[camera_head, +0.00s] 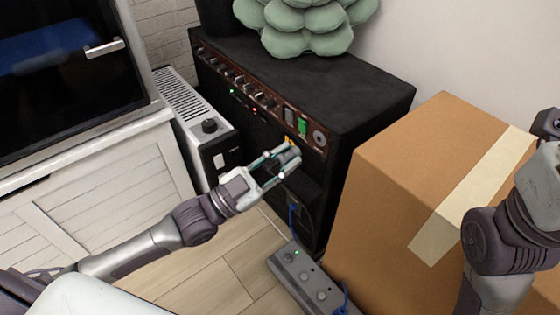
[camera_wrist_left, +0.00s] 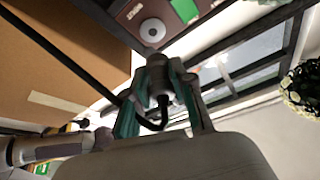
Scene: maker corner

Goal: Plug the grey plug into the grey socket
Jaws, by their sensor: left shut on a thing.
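My left gripper (camera_head: 283,160) is shut on the grey plug (camera_head: 292,154) just in front of the black amplifier's front. In the left wrist view the gripper (camera_wrist_left: 160,85) has its fingers on both sides of the grey plug (camera_wrist_left: 158,74), and a dark cord curves below it. The grey socket (camera_head: 320,138) is a round disc at the right end of the amplifier's brown panel. It also shows in the left wrist view (camera_wrist_left: 152,31), beyond the plug and apart from it. My right arm is at the right edge; its fingers are not visible.
The black amplifier (camera_head: 370,92) carries a green succulent-shaped cushion (camera_head: 305,22). A green switch (camera_head: 302,126) is beside the socket. A large cardboard box (camera_head: 385,190) stands close at right, a white heater (camera_head: 205,125) at left. A grey power strip (camera_head: 305,278) lies on the floor.

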